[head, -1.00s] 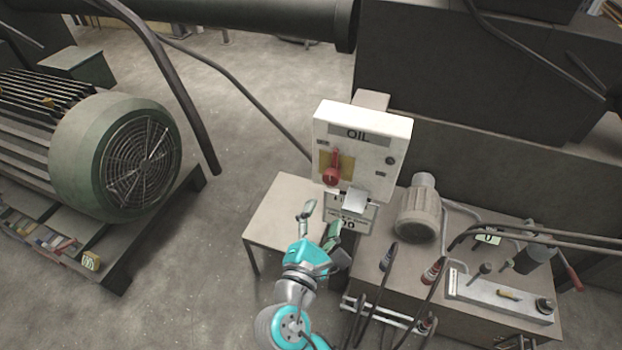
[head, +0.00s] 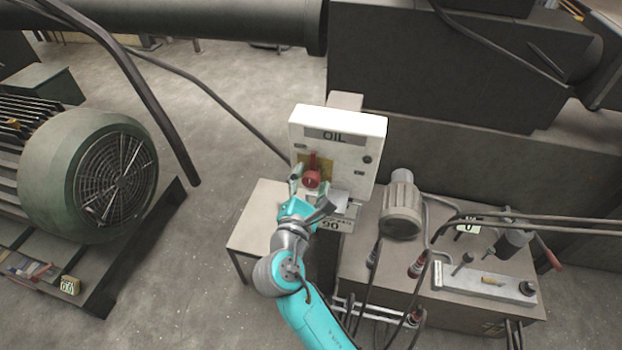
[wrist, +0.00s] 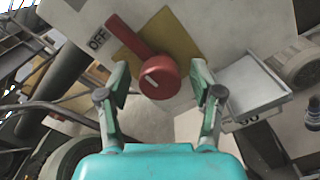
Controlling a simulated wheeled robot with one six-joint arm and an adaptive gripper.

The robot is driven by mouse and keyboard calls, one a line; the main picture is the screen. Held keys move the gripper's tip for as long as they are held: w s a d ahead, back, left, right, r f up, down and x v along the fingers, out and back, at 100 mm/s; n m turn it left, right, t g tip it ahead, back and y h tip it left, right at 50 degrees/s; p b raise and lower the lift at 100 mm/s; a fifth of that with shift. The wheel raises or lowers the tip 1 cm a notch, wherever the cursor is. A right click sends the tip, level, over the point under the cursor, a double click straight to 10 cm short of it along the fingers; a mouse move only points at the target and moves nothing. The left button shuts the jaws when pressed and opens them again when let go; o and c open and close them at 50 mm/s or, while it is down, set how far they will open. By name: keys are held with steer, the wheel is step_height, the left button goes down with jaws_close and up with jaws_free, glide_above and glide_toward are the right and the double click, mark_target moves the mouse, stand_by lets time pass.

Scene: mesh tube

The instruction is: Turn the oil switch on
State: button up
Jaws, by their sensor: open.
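The white oil box (head: 345,137) with the label "OIL" stands upright in the middle of the head view. Its red rotary switch (head: 312,178) sits on a yellow plate on the front face. In the wrist view the red switch (wrist: 158,75) has its handle pointing to the upper left, beside an "OFF" label (wrist: 98,39). My gripper (head: 312,190) is just in front of the switch. In the wrist view its open fingers (wrist: 160,85) stand on either side of the round knob, with visible gaps. Nothing is held.
A small metal hood (wrist: 258,88) juts from the box right of my right finger. A grey table (head: 255,215) stands below left of the box. A pump unit with a motor (head: 401,205) and hoses is on the right. A green motor (head: 90,175) is at the left.

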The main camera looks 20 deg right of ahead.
steer(key=shift+w+d, duration=0.15)
steer(key=c, duration=1.2)
steer(key=shift+o, duration=0.2)
